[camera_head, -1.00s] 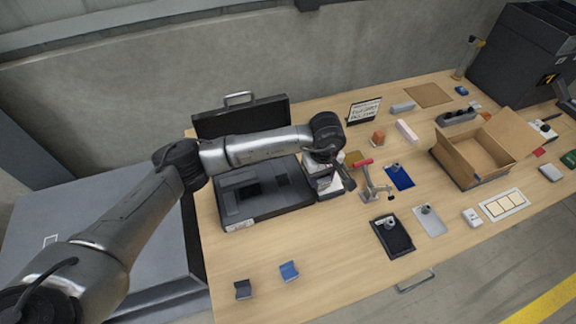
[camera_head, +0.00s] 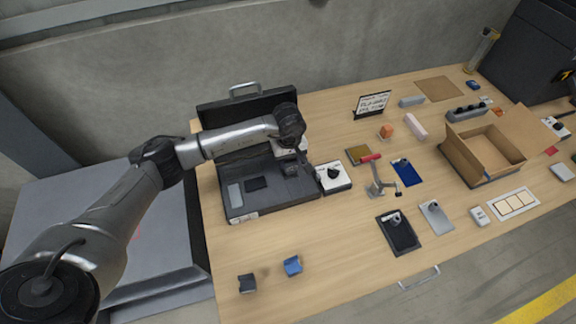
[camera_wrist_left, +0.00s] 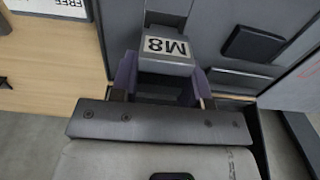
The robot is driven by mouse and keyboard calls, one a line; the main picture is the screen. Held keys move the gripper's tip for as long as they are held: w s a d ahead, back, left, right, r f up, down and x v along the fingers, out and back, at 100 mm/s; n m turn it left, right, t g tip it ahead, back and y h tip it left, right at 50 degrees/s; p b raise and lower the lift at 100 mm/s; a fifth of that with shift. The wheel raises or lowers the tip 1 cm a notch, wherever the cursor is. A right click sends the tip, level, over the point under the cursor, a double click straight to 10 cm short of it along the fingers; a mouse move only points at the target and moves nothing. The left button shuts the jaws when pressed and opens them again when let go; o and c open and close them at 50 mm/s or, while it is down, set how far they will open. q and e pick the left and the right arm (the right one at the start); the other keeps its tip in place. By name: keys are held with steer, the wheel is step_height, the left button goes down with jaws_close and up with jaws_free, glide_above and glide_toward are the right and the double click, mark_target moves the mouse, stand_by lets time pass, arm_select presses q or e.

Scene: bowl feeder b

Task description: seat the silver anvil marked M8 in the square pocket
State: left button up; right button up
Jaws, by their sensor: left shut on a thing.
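The silver anvil marked M8 (camera_wrist_left: 165,48) is clamped between the jaws of my left gripper (camera_wrist_left: 163,82), its label facing the left wrist camera. In the head view my left gripper (camera_head: 291,172) is over the right part of the open dark case (camera_head: 270,205), and the wrist hides most of the anvil. The case's grey insert has a dark square recess (camera_head: 257,183), left of my gripper; a dark square also shows right of the anvil in the left wrist view (camera_wrist_left: 252,44). Whether the anvil touches the insert cannot be told. My right gripper is out of view.
A white box with a black knob (camera_head: 334,178) stands just right of the case. A red-handled clamp (camera_head: 376,178) is beyond it. The raised case lid (camera_head: 222,114) stands behind my arm. Two small blocks, one blue (camera_head: 292,266), lie in front. The table between them and the case is clear.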

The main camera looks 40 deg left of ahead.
mark_target(288, 166)
arm_select(q)
steer(key=shift+a+f, duration=0.2)
steer(key=shift+f, duration=1.9)
steer(key=shift+f+b, duration=0.15)
steer(key=shift+b, duration=0.15)
steer(key=o, duration=1.1)
steer(key=shift+o, duration=0.2)
